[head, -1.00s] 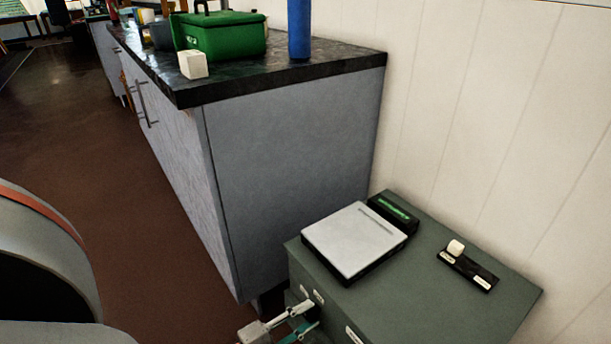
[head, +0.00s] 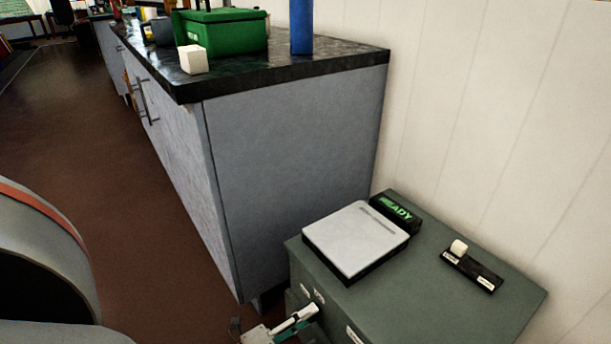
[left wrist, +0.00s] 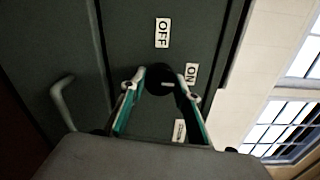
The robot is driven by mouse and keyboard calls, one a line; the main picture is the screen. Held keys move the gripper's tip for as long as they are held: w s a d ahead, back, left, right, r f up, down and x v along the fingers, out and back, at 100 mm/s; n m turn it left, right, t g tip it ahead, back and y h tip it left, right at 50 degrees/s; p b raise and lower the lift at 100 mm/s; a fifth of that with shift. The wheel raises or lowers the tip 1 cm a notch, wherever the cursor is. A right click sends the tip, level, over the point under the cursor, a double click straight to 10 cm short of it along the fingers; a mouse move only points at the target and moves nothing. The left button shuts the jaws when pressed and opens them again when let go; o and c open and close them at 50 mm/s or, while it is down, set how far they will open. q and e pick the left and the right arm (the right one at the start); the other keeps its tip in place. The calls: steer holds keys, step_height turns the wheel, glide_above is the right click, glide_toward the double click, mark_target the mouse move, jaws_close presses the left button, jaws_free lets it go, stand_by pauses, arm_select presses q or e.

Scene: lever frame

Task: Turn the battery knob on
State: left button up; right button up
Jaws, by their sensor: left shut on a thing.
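The black round battery knob (left wrist: 157,73) is on the dark green front panel of the cabinet in the left wrist view. A short white mark on it points right, roughly toward the ON label (left wrist: 191,73). The OFF label (left wrist: 162,33) is above the knob. My left gripper (left wrist: 160,82) is shut on the knob, one finger on each side. In the head view my left gripper (head: 313,314) is at the cabinet's front at the bottom edge, and the knob is hidden there. My right gripper is in neither view.
The green cabinet (head: 400,300) carries a white-topped plate (head: 355,238), a green-lettered display (head: 396,211) and a black slider with a white handle (head: 459,247). A handle (left wrist: 62,102) stands left of the knob. A grey counter (head: 290,170) is behind.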

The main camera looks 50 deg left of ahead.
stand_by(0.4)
arm_select(q)
steer(key=o, duration=1.1)
steer(key=s+a, duration=0.1)
steer(key=s, duration=1.1)
steer(key=shift+r, duration=0.15)
